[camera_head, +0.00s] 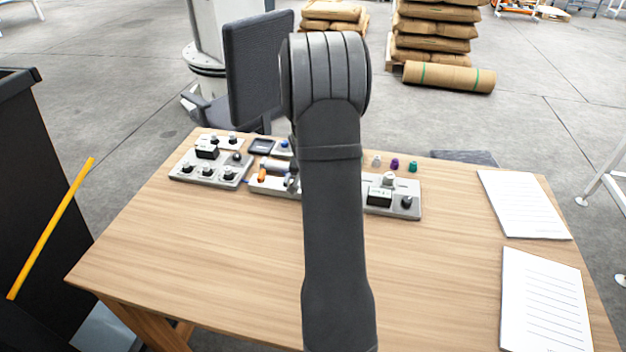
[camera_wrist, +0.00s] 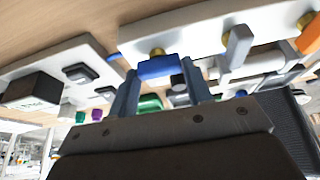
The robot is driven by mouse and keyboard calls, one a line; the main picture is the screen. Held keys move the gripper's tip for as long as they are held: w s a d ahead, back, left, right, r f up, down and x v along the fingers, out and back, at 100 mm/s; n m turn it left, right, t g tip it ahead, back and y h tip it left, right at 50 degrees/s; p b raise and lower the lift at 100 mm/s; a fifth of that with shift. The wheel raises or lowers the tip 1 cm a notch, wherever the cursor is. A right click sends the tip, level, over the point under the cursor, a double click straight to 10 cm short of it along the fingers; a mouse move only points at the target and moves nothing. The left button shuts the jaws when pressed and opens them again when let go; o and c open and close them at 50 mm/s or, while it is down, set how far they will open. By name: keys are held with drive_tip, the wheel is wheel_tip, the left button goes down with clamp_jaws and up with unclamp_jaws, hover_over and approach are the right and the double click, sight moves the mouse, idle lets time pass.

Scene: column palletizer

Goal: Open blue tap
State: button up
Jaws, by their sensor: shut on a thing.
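The blue tap (camera_wrist: 158,67) shows in the wrist view as a short blue handle on a brass stem, at the edge of a light grey panel (camera_wrist: 190,32). My gripper (camera_wrist: 160,71) has one finger on each side of the blue handle and is shut on it. In the head view my own arm hides the blue tap and my fingers. A grey lever tap (camera_wrist: 237,46) and an orange tap (camera_wrist: 310,36) stand on the same panel. The orange tap also shows in the head view (camera_head: 262,175), left of my arm. How far the blue tap is turned is not clear.
A panel with knobs (camera_head: 207,172) stands on the left, and another panel (camera_head: 405,203) stands right of my arm. Small coloured pieces (camera_head: 395,163) sit behind it. Papers (camera_head: 545,300) lie at the right. The front of the wooden table (camera_head: 220,270) is clear.

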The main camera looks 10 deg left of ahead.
drive_tip(key=o, duration=1)
drive_tip(key=v, duration=1.7)
drive_tip(key=shift+r, duration=0.2)
drive_tip(key=x, duration=1.7)
drive_tip(key=shift+f, duration=0.25)
drive_tip(key=shift+r, duration=0.1)
